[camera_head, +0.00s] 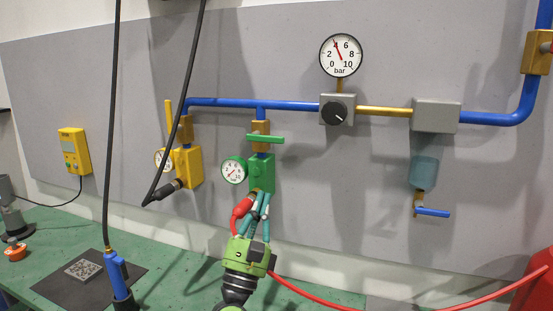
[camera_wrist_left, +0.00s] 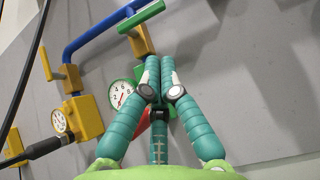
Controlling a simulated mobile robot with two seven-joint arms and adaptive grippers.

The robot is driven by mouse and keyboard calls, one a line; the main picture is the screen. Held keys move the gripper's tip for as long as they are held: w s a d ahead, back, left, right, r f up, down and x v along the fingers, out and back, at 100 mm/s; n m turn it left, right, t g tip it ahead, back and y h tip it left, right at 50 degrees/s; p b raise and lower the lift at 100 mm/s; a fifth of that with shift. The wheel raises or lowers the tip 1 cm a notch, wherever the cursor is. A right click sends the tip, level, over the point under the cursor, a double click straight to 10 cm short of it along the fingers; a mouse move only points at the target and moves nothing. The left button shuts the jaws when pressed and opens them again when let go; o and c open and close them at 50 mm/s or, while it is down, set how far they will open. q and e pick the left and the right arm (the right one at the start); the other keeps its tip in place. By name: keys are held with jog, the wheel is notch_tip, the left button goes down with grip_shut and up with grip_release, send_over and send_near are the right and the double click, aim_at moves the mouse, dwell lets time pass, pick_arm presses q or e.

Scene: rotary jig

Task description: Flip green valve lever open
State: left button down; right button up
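The green lever (camera_head: 265,139) lies crosswise, roughly level, on a brass valve (camera_head: 261,129) under the blue pipe. It also shows at the top of the wrist view (camera_wrist_left: 142,16). A green block (camera_head: 262,173) with a round gauge (camera_head: 234,170) hangs below the valve. My left gripper (camera_head: 260,199) is below the lever, at the lower end of the green block. Its teal fingers come together at the tips in the wrist view (camera_wrist_left: 160,78), with nothing visible between them. A red hose connector (camera_head: 242,207) is beside the fingers, partly hidden. My right gripper is out of view.
A yellow block (camera_head: 188,167) with an upright yellow lever (camera_head: 168,118) stands left. A grey regulator (camera_head: 337,110) and filter bowl (camera_head: 424,171) are right. Dark cables hang in front at left. A red hose (camera_head: 310,296) crosses the lower right. Wall space right of the lever is clear.

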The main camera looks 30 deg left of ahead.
aim_at(265, 139)
pick_arm(q)
jog(key=p+x, duration=0.5)
jog(key=x, duration=0.5)
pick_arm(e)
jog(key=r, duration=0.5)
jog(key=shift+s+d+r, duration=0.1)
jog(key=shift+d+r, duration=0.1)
pick_arm(q)
jog(key=shift+s+n+y, duration=0.1)
jog(key=shift+n+y, duration=0.3)
jog(key=shift+y, duration=0.1)
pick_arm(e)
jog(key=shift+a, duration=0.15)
